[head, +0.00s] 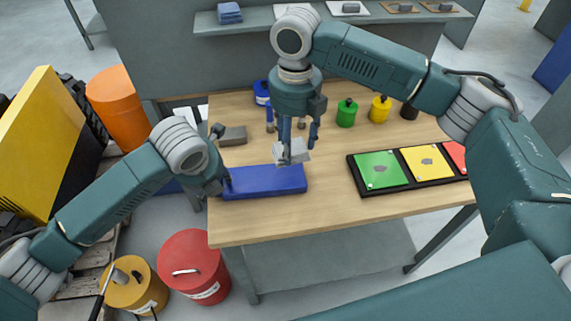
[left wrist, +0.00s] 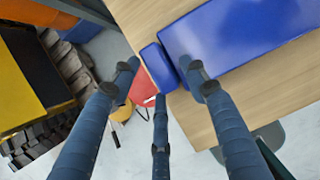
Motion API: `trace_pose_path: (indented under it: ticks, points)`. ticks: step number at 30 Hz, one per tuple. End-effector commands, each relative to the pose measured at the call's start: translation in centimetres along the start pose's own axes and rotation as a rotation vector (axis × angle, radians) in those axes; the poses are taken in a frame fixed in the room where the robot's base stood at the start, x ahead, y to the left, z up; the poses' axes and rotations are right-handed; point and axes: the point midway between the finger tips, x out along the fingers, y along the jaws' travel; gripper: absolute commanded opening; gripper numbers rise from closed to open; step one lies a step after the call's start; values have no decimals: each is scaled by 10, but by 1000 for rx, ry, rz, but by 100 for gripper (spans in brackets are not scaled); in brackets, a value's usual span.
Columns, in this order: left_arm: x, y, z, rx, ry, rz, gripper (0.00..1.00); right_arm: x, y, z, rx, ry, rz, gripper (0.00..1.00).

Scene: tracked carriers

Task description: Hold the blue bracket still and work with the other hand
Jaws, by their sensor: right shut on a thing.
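The blue bracket (head: 264,182) lies near the table's front left edge; the left wrist view shows its long plate (left wrist: 245,38) and a smaller upright blue part (left wrist: 158,66) at its end. My left gripper (head: 224,184) is at the bracket's left end. In the left wrist view its fingers (left wrist: 161,75) are spread around the small blue part, with slim gaps beside it. My right gripper (head: 291,154) points down over the bracket's far edge, shut on a light grey block (head: 298,154). Whether the block touches the bracket is unclear.
A black tray (head: 412,187) with green, yellow and red panels lies to the right. Blue, green (head: 346,114), yellow (head: 380,110) and black knobbed containers stand at the back. A grey block (head: 233,136) lies behind the bracket. The front middle of the table (head: 325,215) is clear.

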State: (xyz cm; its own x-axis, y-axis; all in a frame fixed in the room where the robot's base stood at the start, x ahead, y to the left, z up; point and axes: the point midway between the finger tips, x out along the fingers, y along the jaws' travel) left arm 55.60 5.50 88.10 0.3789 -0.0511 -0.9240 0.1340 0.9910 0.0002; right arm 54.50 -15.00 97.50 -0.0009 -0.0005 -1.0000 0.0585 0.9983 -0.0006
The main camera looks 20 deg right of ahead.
Motion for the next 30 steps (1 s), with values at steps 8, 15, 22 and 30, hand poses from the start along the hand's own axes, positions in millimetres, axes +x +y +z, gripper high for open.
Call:
trace_pose_path:
  ticks: [8,15,22,30]
  points:
    - [0,0,0,0,0,0,50,0,0,0,0,0,0,27]
    - [-26,0,2,0,-5,-1,50,0,0,0,0,0,0,27]
    - [-76,-1,2,2,-5,-2,50,0,0,0,0,0,0,27]
    - [-114,0,1,1,-1,-1,50,0,0,0,0,0,0,27]
